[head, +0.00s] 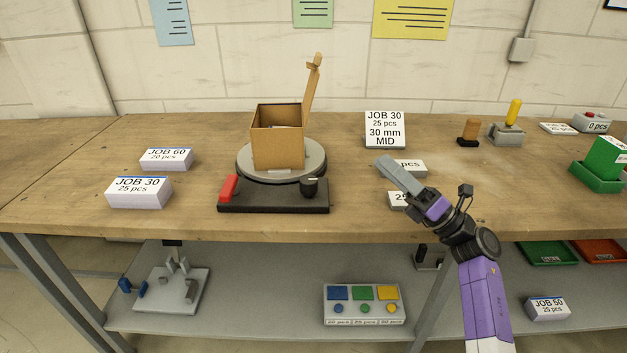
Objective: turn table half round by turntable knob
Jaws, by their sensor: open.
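The turntable is a round grey disc (246,166) on a black base (270,202) near the front edge of the bench, left of centre. A dark, upright cylindrical knob (310,188) stands at the right front of the base. A red block-like part (229,188) sits at the base's left front. An open cardboard box (278,151) stands on the disc, with a raised flap at its right rear. My gripper (387,166) is to the right of the turntable, apart from the knob, pointing up and left. It is open, with nothing visible in it.
White JOB blocks (140,192) lie left of the turntable. A JOB 30 sign (384,131) stands behind my gripper, and smaller labelled blocks (410,168) lie partly hidden by it. A green box (604,160) is far right. Bare bench top separates knob and gripper.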

